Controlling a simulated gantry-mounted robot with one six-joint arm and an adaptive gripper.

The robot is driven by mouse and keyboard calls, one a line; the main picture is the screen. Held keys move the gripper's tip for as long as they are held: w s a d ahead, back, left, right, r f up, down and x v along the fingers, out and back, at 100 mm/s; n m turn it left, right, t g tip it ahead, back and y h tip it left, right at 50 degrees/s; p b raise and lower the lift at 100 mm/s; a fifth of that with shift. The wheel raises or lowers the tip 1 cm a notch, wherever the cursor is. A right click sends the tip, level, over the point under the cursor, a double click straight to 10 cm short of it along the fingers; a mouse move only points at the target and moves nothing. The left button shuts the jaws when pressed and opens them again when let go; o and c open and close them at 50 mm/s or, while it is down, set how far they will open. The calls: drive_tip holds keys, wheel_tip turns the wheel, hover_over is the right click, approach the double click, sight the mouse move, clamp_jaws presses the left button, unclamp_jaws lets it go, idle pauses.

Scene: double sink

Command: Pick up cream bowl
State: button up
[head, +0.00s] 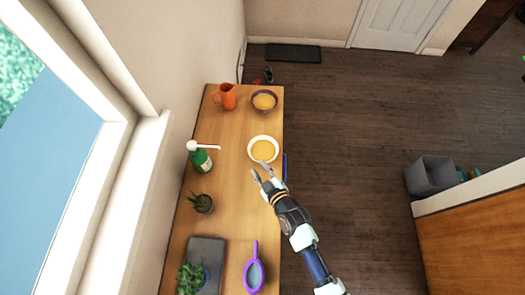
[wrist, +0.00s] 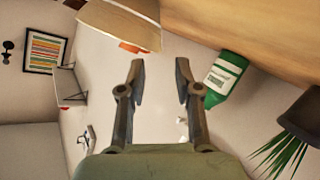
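The cream bowl (head: 251,157) stands on the wooden counter, with a pale rim and a tan-orange inside. In the wrist view, a pale rounded form (wrist: 120,20) at the top left looks like its side, cut off by the frame edge. My gripper (head: 260,168) is at the bowl's near side in the head view, its fingertips close to the rim; I cannot tell if they touch. In the wrist view my gripper (wrist: 160,78) has its two fingers apart with nothing between them.
A green pump bottle (head: 201,162) and a potted plant (head: 202,203) stand to the left. The counter's right edge is close to the bowl.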

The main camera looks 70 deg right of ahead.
drive_tip(key=x, duration=0.7)
drive_tip(key=shift+w+r, duration=0.2)
drive_tip(key=shift+r, duration=0.2)
clamp_jaws()
